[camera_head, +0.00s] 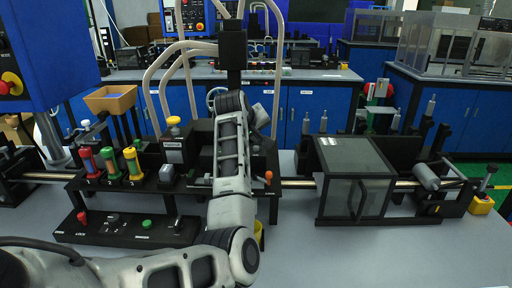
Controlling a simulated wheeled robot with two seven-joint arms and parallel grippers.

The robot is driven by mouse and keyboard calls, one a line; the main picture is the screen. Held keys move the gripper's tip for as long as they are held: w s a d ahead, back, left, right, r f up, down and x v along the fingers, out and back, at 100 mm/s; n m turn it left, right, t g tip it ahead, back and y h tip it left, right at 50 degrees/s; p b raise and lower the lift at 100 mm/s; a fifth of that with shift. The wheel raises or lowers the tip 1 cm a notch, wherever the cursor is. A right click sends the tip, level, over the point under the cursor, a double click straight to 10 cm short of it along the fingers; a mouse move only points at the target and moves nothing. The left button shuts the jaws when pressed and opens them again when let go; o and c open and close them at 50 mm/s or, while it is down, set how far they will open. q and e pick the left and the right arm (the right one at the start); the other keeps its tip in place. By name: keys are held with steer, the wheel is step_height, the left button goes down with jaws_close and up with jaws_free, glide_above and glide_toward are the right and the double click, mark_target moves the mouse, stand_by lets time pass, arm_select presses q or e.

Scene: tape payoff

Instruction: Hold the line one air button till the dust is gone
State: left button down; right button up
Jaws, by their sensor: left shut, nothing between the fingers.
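My left arm comes in from the lower left, bends at the front and reaches up over the middle of the machine. My left gripper (261,116) is shut and empty at its far end, partly hidden behind the wrist; I cannot tell whether it touches anything. Numbered stations on the left carry a red-topped cylinder (89,163), a green one (109,163) and a yellow one (132,162). A black front panel (115,236) has a red knob (82,217) and a green button (147,223). I cannot tell which control is the line one air button. No dust can be made out. My right gripper is out of view.
A box with a yellow knob (174,121) stands left of my forearm. A dark-windowed cover (355,160) is to the right, on a metal rail. Pale hoses arch over the machine's middle. The grey bench (390,255) is clear at the front right.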

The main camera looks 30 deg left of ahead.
arm_select(q)
steer(key=shift+f, duration=0.2)
stand_by(0.5)
steer(key=shift+f+p, duration=0.25)
steer(key=shift+p, duration=0.05)
steer(key=shift+f, duration=0.5)
stand_by(1.6)
steer(key=shift+r, duration=0.1)
stand_by(1.0)
steer(key=shift+r, duration=0.85)
step_height(320, 180, up, 5)
steer(key=shift+f, duration=0.1)
stand_by(0.7)
